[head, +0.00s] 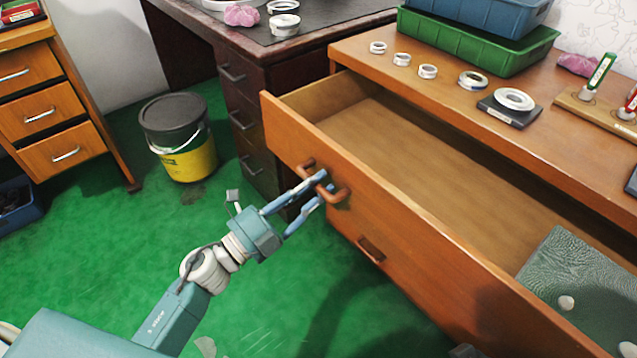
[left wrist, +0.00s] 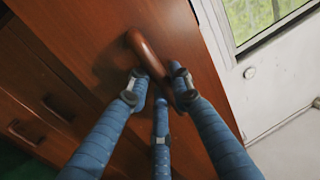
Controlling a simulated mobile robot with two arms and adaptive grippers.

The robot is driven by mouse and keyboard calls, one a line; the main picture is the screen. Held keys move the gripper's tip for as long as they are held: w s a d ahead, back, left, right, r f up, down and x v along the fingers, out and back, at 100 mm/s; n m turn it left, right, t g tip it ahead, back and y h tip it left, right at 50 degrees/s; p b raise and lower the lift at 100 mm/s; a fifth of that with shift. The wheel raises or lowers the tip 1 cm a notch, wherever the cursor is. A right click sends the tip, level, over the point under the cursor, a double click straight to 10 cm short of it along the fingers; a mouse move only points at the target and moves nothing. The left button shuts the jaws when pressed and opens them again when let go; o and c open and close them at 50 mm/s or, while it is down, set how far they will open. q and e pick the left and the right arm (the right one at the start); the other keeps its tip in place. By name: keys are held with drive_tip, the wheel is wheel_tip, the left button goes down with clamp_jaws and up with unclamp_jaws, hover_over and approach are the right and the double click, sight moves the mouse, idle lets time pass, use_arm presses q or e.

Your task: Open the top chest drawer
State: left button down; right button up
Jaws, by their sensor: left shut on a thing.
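The top chest drawer (head: 400,220) is brown wood and stands pulled well out from the chest in the head view. Its inside shows, mostly bare, with a grey-green patterned piece (head: 580,285) at the right end. My left gripper (head: 322,184) is at the curved brown handle (head: 337,194) on the left part of the drawer front. In the left wrist view, the fingers of my left gripper (left wrist: 158,92) are around the handle (left wrist: 148,55), shut on it. My right gripper is not in view.
A dark desk (head: 240,90), a black-and-yellow bucket (head: 180,135) and an orange drawer unit (head: 40,100) stand left.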

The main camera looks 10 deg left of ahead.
use_arm(q)
drive_tip(key=c, duration=1.6)
unclamp_jaws()
drive_tip(key=v, duration=1.2)
